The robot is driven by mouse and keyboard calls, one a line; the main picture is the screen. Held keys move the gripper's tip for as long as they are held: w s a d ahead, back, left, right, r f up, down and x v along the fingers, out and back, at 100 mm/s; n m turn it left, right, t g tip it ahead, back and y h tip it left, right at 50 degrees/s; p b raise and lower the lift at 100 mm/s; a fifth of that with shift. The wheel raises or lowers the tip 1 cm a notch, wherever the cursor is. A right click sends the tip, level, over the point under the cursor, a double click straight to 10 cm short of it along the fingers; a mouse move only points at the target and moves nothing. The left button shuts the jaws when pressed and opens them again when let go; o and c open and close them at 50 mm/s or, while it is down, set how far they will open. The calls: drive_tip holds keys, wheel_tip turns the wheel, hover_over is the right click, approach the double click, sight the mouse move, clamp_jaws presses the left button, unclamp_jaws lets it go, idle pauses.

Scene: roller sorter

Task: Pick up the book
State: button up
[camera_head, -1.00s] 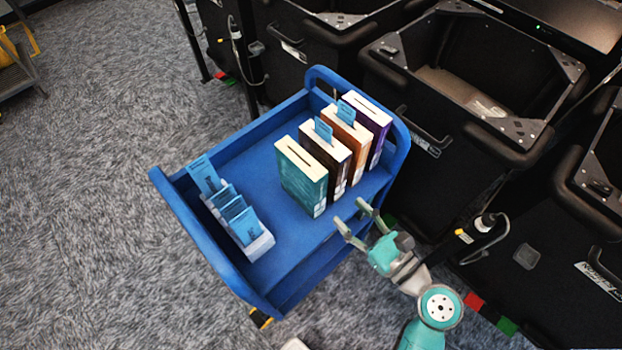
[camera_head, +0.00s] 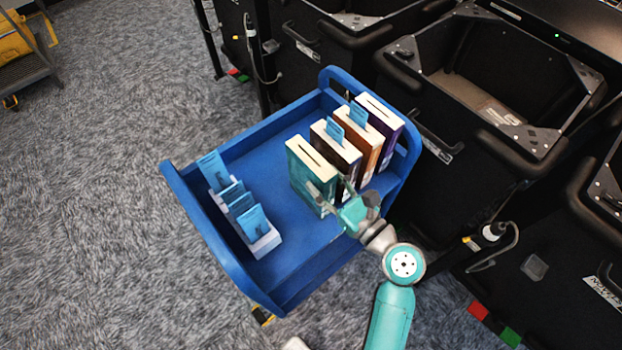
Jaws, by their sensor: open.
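Several books stand upright in a row on the blue cart. A teal book (camera_head: 307,178) is nearest the left end. To its right are a dark brown book (camera_head: 338,151), an orange-brown book (camera_head: 371,141) and a purple book (camera_head: 388,122). Blue slips stick up from the brown and orange books, but none shows on the teal one. My gripper (camera_head: 328,184) is open at the near end of the teal book, with its fingers overlapping the book's lower right part in the picture. I cannot tell whether they touch it.
The blue cart (camera_head: 262,148) has raised end walls. A white holder (camera_head: 264,245) with several blue cards stands at its left. Black bins (camera_head: 425,190) stand close on the right.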

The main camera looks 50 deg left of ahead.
drive_tip(key=shift+a, duration=0.6)
clamp_jaws()
